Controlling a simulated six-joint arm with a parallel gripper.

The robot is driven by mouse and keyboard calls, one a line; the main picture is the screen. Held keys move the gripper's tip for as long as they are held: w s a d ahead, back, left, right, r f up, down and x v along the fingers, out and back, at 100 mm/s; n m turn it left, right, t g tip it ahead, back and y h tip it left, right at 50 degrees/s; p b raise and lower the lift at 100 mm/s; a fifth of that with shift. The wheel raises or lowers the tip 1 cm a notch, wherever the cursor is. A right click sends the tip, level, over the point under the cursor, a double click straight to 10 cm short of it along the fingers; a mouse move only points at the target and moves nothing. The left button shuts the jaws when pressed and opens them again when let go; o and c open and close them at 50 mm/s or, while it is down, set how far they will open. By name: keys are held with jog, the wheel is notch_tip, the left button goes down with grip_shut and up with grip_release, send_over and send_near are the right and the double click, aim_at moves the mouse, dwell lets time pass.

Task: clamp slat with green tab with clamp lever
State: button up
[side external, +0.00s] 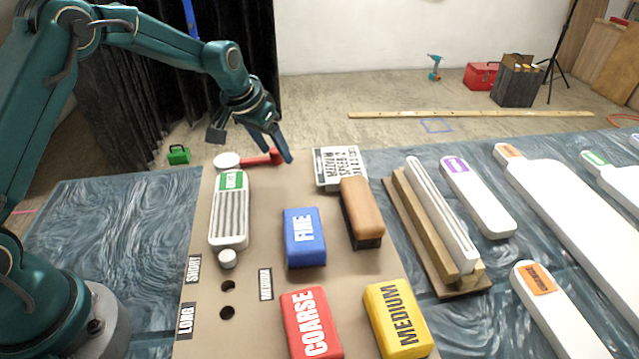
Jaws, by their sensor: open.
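The slat with the green tab (230,212) is a white ribbed piece lying on the brown board, its green label at the far end. A red clamp lever (262,159) on a round white base (227,160) sits just beyond that end, its arm pointing right. My gripper (279,157) is open, pointing down at the red lever's right end. One finger is right of the lever; whether the fingers touch it, I cannot tell. A white round peg (227,258) stands at the slat's near end.
The brown board (262,330) also holds blue FINE (304,250), red COARSE (312,325) and yellow MEDIUM (397,318) blocks, a brown-topped block (361,208) and a lettered stencil plate (340,167). A wooden holder (425,220) with a white slat (440,210) stands right.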

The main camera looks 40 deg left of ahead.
grip_shut()
dwell(1.4)
